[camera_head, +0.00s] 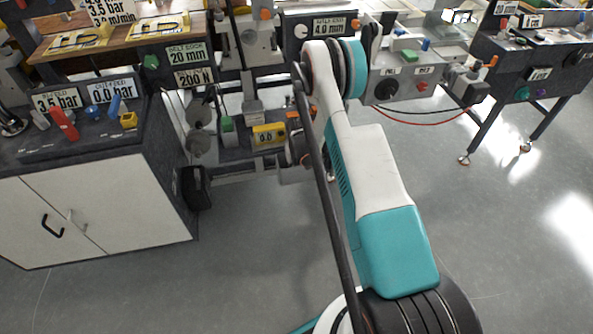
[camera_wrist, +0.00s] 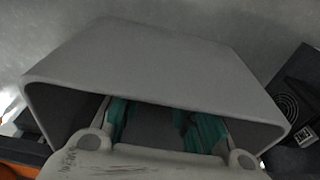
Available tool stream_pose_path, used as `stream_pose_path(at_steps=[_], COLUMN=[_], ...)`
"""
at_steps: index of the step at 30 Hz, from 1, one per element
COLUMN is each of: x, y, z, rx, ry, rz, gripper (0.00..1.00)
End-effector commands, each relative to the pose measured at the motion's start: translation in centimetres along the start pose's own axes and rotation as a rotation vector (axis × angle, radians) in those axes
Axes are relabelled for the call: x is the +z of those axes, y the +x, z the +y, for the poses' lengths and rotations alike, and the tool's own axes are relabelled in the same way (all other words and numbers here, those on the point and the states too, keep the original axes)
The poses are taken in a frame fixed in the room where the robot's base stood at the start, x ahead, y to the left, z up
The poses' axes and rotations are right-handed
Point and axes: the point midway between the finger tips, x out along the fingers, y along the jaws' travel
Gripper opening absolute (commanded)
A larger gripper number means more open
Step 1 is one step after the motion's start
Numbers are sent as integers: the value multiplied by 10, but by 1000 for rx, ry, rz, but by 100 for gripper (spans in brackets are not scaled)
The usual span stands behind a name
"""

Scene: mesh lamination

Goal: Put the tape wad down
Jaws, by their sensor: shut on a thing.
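My gripper (camera_wrist: 160,128) shows in the wrist view as two teal fingers, one left and one right of the middle.
A white-doored cabinet (camera_head: 85,215) stands at left, with a red item (camera_head: 63,122) and several small things on its dark top. A machine with a yellow display box (camera_head: 268,135) stands behind my arm. A control table (camera_head: 540,65) is at far right. Grey floor (camera_head: 500,230) at right is clear.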

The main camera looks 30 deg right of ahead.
Motion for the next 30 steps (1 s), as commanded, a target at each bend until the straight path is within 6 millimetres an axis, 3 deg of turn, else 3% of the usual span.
stream_pose_path(at_steps=[5, 6, 9, 21, 26, 30], x=[0, 0, 0, 0, 0, 0], y=[2, 3, 2, -2, -26, -56], z=[0, 0, 0, 0, 0, 0], rx=[0, 0, 0, 0, 0, 0], ry=[0, 0, 0, 0, 0, 0], rz=[0, 0, 0, 0, 0, 0], gripper=[11, 30, 48, 48, 48, 48])
